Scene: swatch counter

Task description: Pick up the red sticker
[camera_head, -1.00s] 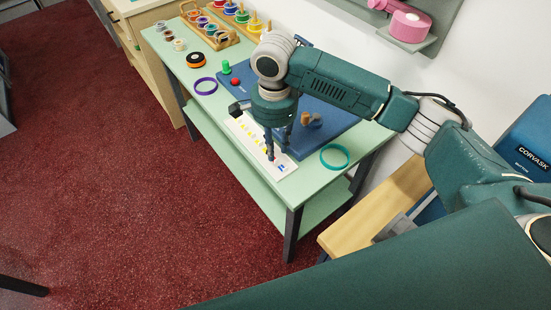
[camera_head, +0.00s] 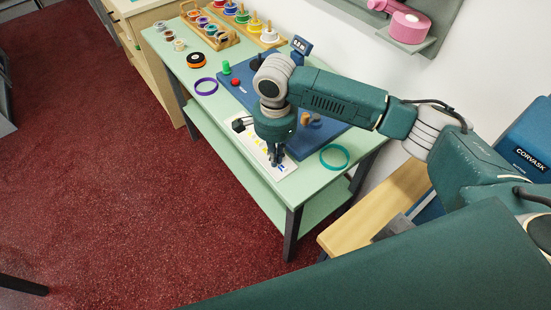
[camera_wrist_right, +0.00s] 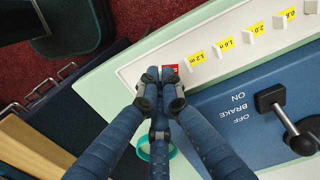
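The red sticker (camera_wrist_right: 171,69) shows in the wrist view as a small patch at the end of a white strip (camera_wrist_right: 128,74), partly hidden by my right fingertips. I cannot make it out in the head view. My right gripper (camera_wrist_right: 160,78) is over this end of the strip, its fingers drawn close together. In the head view the right gripper (camera_head: 276,160) points down at the near end of the strip (camera_head: 290,168). I cannot tell whether the sticker is between the fingertips. My left gripper is not in view.
Yellow labels (camera_wrist_right: 197,57) and small white blocks line the strip. A blue board (camera_wrist_right: 238,108) with a brake lever (camera_wrist_right: 292,130) lies alongside. A teal ring (camera_head: 334,157) and a purple ring (camera_head: 205,86) lie on the green table (camera_head: 313,172). A ring rack (camera_head: 232,40) stands behind.

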